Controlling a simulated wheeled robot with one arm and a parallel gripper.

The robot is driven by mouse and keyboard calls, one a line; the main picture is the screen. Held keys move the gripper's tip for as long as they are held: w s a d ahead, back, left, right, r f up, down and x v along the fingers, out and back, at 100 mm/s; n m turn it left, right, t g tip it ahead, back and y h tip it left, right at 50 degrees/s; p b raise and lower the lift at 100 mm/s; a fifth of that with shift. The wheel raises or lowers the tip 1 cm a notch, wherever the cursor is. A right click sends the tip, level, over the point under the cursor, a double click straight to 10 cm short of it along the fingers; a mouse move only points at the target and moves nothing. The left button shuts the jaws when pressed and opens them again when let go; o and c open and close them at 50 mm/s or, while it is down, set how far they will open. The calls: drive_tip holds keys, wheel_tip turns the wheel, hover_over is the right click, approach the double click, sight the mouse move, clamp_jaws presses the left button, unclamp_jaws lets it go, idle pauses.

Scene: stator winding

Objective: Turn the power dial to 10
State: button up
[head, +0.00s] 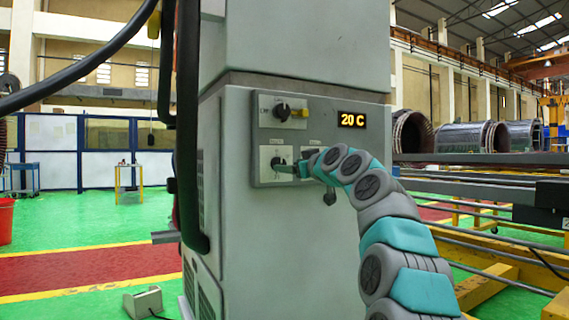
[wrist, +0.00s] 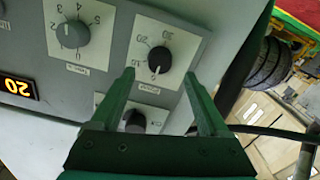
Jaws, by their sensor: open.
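A dial with a black knob and a scale marked 0, 10, 20 and 30, taken as the power dial, is in the upper middle of the wrist view (wrist: 160,58), seen upside down. Its pointer appears to be near 0; its label is too small to read surely. My gripper (wrist: 158,72) is open, its green fingertips on either side of this knob, with gaps to it; contact is not visible. In the head view the dial's white plate (head: 268,153) is at the panel's lower left, with my gripper (head: 285,167) in front, partly hiding the knob.
A second dial (wrist: 73,35) with a grey knob is beside it; my arm partly covers it in the head view. Another black knob (head: 282,111) is above. The lit display (head: 352,120) reads 20 C. A thick black cable (head: 188,130) hangs left of the panel.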

drive_tip(key=shift+w+a+r, duration=0.2)
drive_tip(key=shift+w, duration=0.1)
drive_tip(key=shift+p+x, duration=0.85)
drive_tip(key=shift+x, duration=0.15)
drive_tip(key=shift+p+x, duration=0.4)
drive_tip(key=shift+x, duration=0.35)
drive_tip(key=shift+a+f, duration=0.1)
drive_tip(key=shift+f, duration=0.05)
drive_tip(key=shift+c, duration=0.4)
clamp_jaws()
